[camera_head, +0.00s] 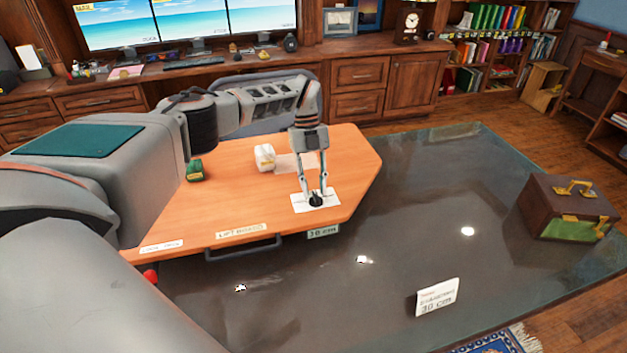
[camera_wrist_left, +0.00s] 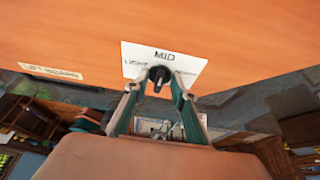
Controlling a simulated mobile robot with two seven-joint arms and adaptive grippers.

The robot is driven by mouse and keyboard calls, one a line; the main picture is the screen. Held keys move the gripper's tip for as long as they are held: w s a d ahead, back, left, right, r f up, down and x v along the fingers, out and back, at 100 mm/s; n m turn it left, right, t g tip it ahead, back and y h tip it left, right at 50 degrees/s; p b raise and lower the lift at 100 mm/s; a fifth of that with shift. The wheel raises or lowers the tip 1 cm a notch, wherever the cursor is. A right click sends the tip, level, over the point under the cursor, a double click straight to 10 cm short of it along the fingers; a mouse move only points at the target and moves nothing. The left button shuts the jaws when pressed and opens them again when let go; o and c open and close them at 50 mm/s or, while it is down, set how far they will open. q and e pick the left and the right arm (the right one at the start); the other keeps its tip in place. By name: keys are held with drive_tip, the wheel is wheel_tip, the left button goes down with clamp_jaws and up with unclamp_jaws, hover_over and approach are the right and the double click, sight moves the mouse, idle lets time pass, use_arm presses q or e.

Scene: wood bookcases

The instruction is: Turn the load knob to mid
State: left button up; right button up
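The black load knob (camera_head: 316,200) stands on a white label plate (camera_head: 330,203) near the front right of the orange board. In the left wrist view the knob (camera_wrist_left: 159,74) sits below the word MID on the plate (camera_wrist_left: 190,62). LIGHT reads at its left; the word at its right is partly hidden. My left gripper (camera_head: 315,198) points down, its fingers apart on either side of the knob. In the left wrist view the left gripper (camera_wrist_left: 155,84) shows a gap beside the knob. I cannot tell the pointer's direction. My right gripper is out of view.
The orange board (camera_head: 235,195) also bears a white block (camera_head: 264,157) and a green block (camera_head: 194,171), with a dark handle (camera_head: 243,249) at its front edge. A brown case (camera_head: 567,208) and a 30 cm sign (camera_head: 437,297) stand on the dark glossy floor area.

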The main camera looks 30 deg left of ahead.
use_arm(q)
drive_tip(key=v, duration=1.2)
drive_tip(key=shift+s+d, duration=0.1)
drive_tip(key=shift+s, duration=0.05)
